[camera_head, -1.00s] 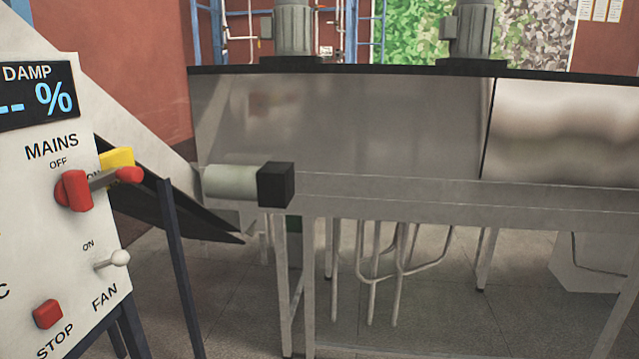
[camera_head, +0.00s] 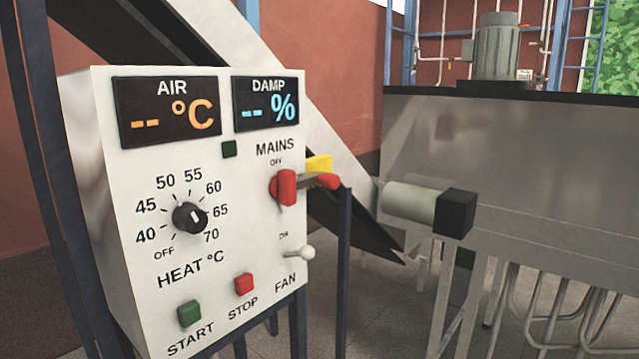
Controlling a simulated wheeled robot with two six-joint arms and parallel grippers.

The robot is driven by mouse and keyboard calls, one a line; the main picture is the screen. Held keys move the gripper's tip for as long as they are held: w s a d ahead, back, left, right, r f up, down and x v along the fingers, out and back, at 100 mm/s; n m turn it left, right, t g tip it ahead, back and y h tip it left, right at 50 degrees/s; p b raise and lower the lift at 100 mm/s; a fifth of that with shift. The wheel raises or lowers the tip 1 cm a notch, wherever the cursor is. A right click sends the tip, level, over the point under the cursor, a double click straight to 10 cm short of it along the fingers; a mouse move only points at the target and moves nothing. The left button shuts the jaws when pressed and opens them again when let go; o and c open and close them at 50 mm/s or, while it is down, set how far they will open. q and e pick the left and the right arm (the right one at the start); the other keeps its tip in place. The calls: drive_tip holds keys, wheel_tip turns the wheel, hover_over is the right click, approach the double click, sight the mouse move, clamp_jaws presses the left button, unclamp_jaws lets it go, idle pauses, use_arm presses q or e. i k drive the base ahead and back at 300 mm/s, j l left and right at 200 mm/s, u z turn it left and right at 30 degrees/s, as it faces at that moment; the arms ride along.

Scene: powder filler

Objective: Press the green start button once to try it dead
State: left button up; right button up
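The green start button (camera_head: 189,313) is at the lower left of the white control panel (camera_head: 110,240), above the label START. The red stop button (camera_head: 244,284) is to its right. The red mains switch (camera_head: 287,187) has its handle pointing right, with a yellow tag (camera_head: 320,165) behind it. The AIR display (camera_head: 166,113) and the DAMP display (camera_head: 266,104) show only dashes with their units. A small dark green square (camera_head: 229,149) below them looks unlit. Neither of my grippers is in view.
The heat dial (camera_head: 190,217) and the white-tipped fan switch (camera_head: 306,252) are on the same panel. A large metal machine (camera_head: 500,170) stands at the right, with a cylinder (camera_head: 412,201) ending in a black block. A sloping chute (camera_head: 300,120) runs behind the panel.

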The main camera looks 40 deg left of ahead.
sight(189, 314)
drive_tip(key=u, duration=1.8)
